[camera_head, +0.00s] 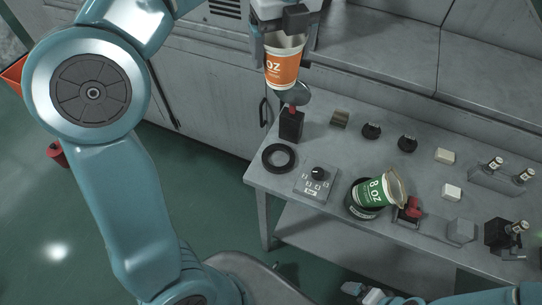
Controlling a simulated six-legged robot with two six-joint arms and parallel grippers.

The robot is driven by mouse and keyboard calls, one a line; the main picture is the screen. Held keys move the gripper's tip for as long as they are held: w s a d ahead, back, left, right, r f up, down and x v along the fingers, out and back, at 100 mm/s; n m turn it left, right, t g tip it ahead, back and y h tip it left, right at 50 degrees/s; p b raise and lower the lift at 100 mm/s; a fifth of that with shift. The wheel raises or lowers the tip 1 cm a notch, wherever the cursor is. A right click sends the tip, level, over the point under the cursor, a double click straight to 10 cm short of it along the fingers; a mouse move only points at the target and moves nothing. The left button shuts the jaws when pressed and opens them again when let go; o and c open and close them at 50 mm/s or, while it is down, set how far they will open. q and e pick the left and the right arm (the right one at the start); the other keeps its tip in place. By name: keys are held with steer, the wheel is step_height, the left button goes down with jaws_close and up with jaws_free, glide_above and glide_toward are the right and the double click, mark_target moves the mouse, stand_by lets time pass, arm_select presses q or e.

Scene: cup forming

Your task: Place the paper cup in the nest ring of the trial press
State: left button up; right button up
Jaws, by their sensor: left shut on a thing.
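My left gripper (284,24) is at the top centre, shut on an orange and white paper cup (284,62) marked "OZ". The cup is upright, above the back left part of the workbench. A green paper cup (377,189) marked "8 OZ" leans to the right in a dark round holder (358,212). A flat black ring (266,158) lies empty on the bench's left end. I cannot tell which of these two is the nest ring. Part of my right arm (365,292) shows at the bottom edge; its fingertips are not clear.
The grey workbench (330,160) carries a black block with a red top (291,126), a control box with a knob (317,182), black knobs (371,131), pale blocks (445,156) and a red part (411,208) beside the green cup. Grey cabinets (390,50) stand behind.

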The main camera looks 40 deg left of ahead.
arm_select(q)
steer(key=shift+w+f+b, duration=0.1)
steer(key=shift+f+b, duration=2.3)
steer(key=shift+f, duration=11.65)
steer(key=shift+f, duration=0.1)
steer(key=o, duration=0.9)
